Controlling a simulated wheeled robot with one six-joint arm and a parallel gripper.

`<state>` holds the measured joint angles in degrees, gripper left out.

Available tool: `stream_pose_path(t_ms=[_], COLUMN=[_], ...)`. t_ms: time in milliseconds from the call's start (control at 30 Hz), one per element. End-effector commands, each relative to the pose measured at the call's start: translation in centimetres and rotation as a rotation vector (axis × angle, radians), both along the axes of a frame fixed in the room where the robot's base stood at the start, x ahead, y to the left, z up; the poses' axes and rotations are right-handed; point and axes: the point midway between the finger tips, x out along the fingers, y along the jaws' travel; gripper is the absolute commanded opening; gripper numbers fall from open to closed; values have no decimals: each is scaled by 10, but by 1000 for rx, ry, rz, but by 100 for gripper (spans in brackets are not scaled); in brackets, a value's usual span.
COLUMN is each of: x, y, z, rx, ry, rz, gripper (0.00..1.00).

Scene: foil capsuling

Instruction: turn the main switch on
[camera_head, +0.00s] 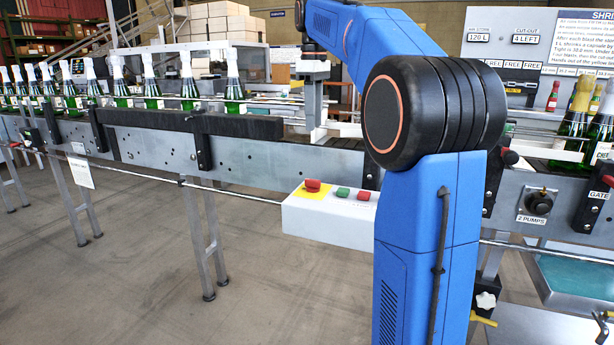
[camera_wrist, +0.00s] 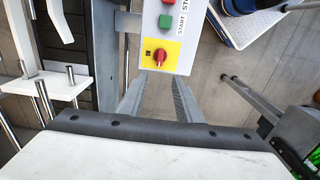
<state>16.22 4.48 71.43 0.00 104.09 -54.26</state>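The main switch is a red rotary knob (camera_head: 313,186) on a yellow plate, at the left end of a light grey control box (camera_head: 335,224). In the wrist view the red knob (camera_wrist: 158,54) sits on its yellow plate near the top middle, and nothing touches it. I cannot tell its setting. Beside it on the box are a green button (camera_head: 342,193) and a red button (camera_head: 364,196).
A conveyor (camera_head: 150,145) carrying several foil-topped green bottles (camera_head: 233,92) runs behind the box. A dark bolted strip (camera_wrist: 150,128) and a white surface (camera_wrist: 130,160) fill the bottom of the wrist view. Open floor (camera_head: 130,270) lies at the front left.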

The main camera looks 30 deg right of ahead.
Motion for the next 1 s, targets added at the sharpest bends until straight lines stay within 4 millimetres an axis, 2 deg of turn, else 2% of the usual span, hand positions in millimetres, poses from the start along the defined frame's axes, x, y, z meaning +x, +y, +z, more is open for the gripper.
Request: stream_pose_path(t_ms=[167,800,1000], x=[-1,-1,-1], y=[0,1,1], z=[-22,-134,-159], rx=[0,1,0], ry=[3,2,1], rz=[-1,-1,-1], gripper=[31,31,31])
